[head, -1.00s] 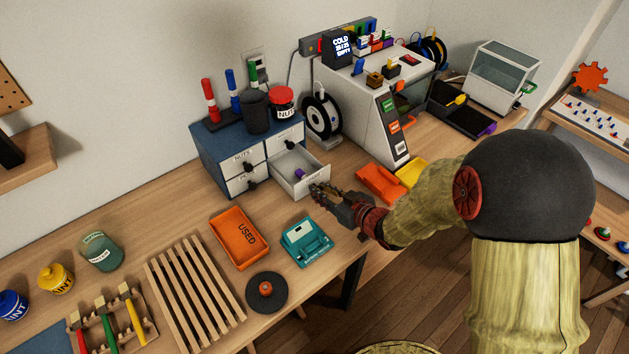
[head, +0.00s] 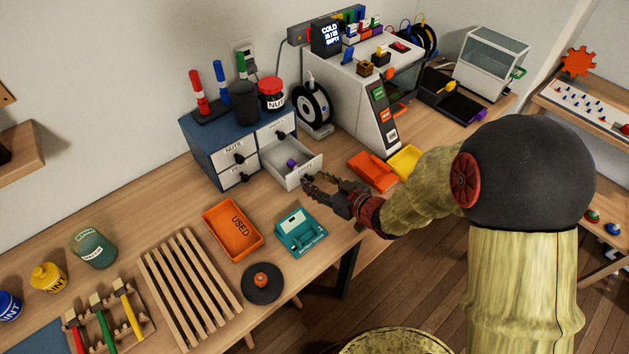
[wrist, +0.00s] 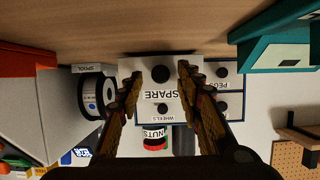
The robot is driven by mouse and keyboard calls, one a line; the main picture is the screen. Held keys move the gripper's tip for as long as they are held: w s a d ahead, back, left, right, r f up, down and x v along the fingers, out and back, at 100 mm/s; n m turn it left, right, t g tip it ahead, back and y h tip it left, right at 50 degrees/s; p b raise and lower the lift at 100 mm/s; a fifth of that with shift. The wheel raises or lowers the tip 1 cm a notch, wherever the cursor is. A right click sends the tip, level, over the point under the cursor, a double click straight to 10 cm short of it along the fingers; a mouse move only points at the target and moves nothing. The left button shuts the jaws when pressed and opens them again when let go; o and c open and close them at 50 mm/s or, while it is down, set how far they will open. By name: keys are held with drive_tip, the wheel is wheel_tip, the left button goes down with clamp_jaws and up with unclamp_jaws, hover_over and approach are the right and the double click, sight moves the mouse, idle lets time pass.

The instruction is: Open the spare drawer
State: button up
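The spare drawer is the lower right drawer of the blue cabinet (head: 205,165). It is pulled out, and its white front (head: 308,168) stands well forward of the other drawers. A small purple piece (head: 291,162) lies inside it. In the wrist view, which is upside down, the drawer front (wrist: 160,110) reads SPARE and its round dark knob (wrist: 160,74) shows between my fingers. My gripper (head: 307,187) is open just in front of the drawer. Its fingers (wrist: 157,70) are spread on either side of the knob, with a gap visible on both sides.
An orange USED tray (head: 232,229) and a teal device (head: 300,233) lie on the bench before the cabinet. An orange tray (head: 373,171) and a yellow tray (head: 404,161) lie to the right, by the white printer (head: 350,105). A spool (head: 314,105) stands beside the cabinet.

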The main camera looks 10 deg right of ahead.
drive_tip(key=v, duration=1.1)
drive_tip(key=shift+f, duration=0.1)
drive_tip(key=shift+w+d, duration=0.15)
drive_tip(key=shift+w, duration=0.05)
drive_tip(key=d+r+m+h, duration=0.4)
drive_tip(key=d+r+h, duration=0.55)
drive_tip(key=d, duration=0.25)
drive_tip(key=s+a+r+m+g+y, duration=0.1)
drive_tip(key=s+a+r+g, duration=0.1)
drive_tip(key=s, duration=0.7)
drive_tip(key=s+a+r+m+g+y, duration=0.1)
drive_tip(key=s+a+r+g, duration=0.2)
drive_tip(key=s, duration=0.6)
drive_tip(key=shift+s+a+r+m+g, duration=0.35)
drive_tip(key=shift+a+r, duration=0.2)
drive_tip(key=shift+a, duration=0.25)
